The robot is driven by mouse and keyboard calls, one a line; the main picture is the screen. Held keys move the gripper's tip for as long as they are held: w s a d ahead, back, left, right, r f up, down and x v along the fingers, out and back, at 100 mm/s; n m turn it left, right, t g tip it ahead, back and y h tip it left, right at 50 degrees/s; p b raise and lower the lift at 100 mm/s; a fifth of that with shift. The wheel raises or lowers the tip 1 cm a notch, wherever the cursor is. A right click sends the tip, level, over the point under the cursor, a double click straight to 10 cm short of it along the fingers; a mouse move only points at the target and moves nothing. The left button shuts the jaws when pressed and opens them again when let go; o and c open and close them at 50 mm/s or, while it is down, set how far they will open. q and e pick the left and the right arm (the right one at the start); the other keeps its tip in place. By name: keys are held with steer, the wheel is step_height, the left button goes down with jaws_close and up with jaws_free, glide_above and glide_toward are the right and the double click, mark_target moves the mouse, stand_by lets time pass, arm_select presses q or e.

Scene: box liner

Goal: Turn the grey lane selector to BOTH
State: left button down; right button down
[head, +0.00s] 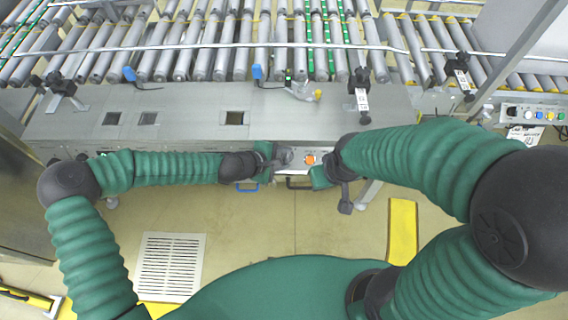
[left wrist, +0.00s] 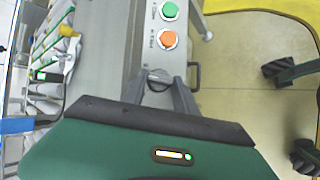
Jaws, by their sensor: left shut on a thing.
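The grey lane selector (left wrist: 157,76) shows in the left wrist view as a small round knob on a metal control panel (left wrist: 130,60). My left gripper (left wrist: 161,83) has its two grey fingers around the knob and is shut on it. In the head view my left gripper (head: 282,159) is at the panel on the front of the conveyor. The knob's pointer and position labels are too small or hidden to read. My right gripper (head: 345,206) hangs in front of the panel to the right, apart from the selector; its finger opening is unclear.
An orange button (left wrist: 167,40) and a green button (left wrist: 169,10) sit on the same panel, in line with the selector. A roller conveyor (head: 200,50) lies behind. A second button panel (head: 530,113) is at the far right. Floor in front has a white grate (head: 171,262).

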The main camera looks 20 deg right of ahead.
arm_select(q)
steer(key=shift+w+a+f+n+t+b, duration=0.15)
steer(key=shift+n+t+b, duration=0.25)
steer(key=shift+n+b, duration=0.35)
steer(key=c, duration=1.2)
jaws_free()
steer(key=shift+c, duration=0.2)
steer(key=p+v, duration=0.5)
steer(key=v, duration=1.2)
steer(key=shift+a+f, duration=0.2)
steer(key=shift+f, duration=0.1)
